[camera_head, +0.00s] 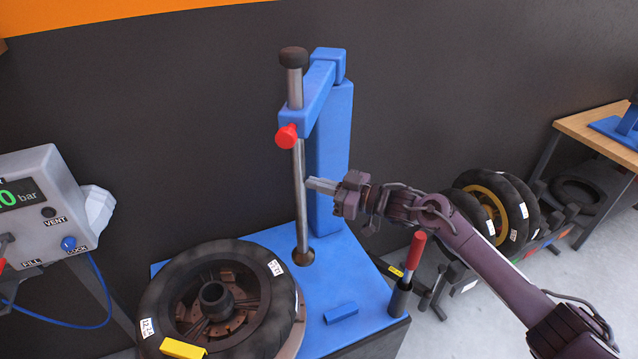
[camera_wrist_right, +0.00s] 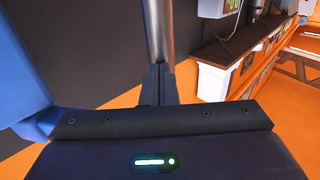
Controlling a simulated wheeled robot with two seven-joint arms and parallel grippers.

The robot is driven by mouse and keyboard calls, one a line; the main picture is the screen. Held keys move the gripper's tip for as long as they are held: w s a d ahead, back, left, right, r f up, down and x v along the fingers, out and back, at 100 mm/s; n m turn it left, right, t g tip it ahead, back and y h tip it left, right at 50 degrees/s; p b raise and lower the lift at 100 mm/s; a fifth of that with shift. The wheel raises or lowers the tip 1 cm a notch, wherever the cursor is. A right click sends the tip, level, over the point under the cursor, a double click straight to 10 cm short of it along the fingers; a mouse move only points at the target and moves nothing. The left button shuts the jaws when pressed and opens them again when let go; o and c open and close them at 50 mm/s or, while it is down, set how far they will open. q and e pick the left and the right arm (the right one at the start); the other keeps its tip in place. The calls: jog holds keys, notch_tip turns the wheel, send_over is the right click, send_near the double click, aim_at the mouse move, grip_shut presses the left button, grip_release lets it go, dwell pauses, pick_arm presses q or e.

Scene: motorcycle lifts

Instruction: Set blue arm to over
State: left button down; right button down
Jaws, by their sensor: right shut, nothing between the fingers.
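The blue arm (camera_head: 312,98) reaches forward from the top of a blue post (camera_head: 332,150). It carries an upright steel rod (camera_head: 301,200) with a black cap on top and a red knob (camera_head: 287,136) in front. The rod's lower end is above the bare blue base, to the right of the wheel (camera_head: 215,300), not above the wheel. My right gripper (camera_head: 314,184) is shut and empty, its tips right beside the rod. In the right wrist view the fingertips (camera_wrist_right: 157,85) line up with the rod (camera_wrist_right: 158,35); I cannot tell whether they touch.
A red-handled lever (camera_head: 415,250) stands at the base's right edge. A yellow block (camera_head: 183,348) and a blue block (camera_head: 341,313) lie near the front. A gauge box (camera_head: 45,200) is at left. Tyres (camera_head: 490,205) are racked at right.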

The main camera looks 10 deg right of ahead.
aim_at(294, 183)
jog(key=s+a+b+x, duration=0.1)
jog(key=b+x, duration=0.2)
jog(key=x, duration=0.5)
jog(key=shift+s, duration=0.25)
jog(key=shift+d, duration=0.1)
